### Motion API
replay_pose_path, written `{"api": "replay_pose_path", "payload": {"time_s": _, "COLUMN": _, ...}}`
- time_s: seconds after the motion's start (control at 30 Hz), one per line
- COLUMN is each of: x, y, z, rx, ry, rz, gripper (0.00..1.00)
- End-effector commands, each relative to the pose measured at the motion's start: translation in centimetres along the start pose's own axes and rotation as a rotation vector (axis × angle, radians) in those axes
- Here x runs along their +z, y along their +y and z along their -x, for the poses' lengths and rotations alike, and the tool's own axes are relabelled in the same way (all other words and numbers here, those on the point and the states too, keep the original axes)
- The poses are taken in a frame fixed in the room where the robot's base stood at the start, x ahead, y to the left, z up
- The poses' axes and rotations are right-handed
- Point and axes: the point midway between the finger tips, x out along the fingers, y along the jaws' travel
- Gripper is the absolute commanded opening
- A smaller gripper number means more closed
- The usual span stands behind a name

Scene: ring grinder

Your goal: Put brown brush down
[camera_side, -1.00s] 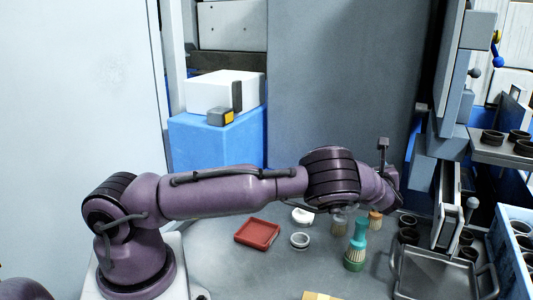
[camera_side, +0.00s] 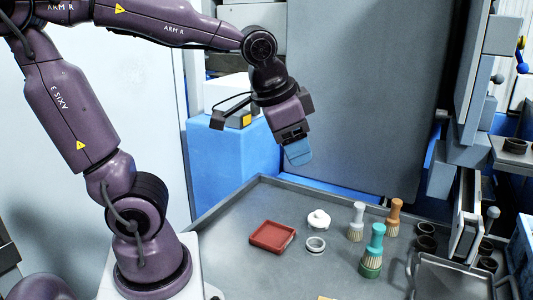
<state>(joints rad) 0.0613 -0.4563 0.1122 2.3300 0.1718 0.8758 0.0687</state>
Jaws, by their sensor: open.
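The brown brush (camera_side: 394,217) stands upright, handle up, on the grey table towards the right. A white-handled brush (camera_side: 356,222) stands to its left, and a teal brush (camera_side: 373,251) stands in front of it on a green base. My gripper (camera_side: 298,153) is raised above the back of the table, left of the brushes and well apart from them. It points down, with a blue part at its tip. It holds nothing that I can see. The gap between its fingers is hard to make out.
A red tray (camera_side: 272,237), a white lidded piece (camera_side: 318,219) and a white ring (camera_side: 315,245) lie on the table (camera_side: 240,212). Dark rings (camera_side: 426,243) and a metal tray (camera_side: 450,279) are at the right. A blue box (camera_side: 232,160) stands behind.

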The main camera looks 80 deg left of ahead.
Motion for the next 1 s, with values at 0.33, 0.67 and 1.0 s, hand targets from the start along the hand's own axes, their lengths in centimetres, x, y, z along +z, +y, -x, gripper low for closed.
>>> {"api": "replay_pose_path", "payload": {"time_s": 0.33, "x": 4.6, "y": 3.9, "z": 2.5, "rx": 0.094, "ry": 0.105, "rz": 0.128, "gripper": 0.54}}
{"api": "replay_pose_path", "payload": {"time_s": 0.67, "x": 4.7, "y": 3.9, "z": 2.5, "rx": 0.096, "ry": 0.106, "rz": 0.13, "gripper": 0.54}}
{"api": "replay_pose_path", "payload": {"time_s": 1.0, "x": 4.7, "y": 3.9, "z": 2.5, "rx": 0.096, "ry": 0.106, "rz": 0.13, "gripper": 0.54}}
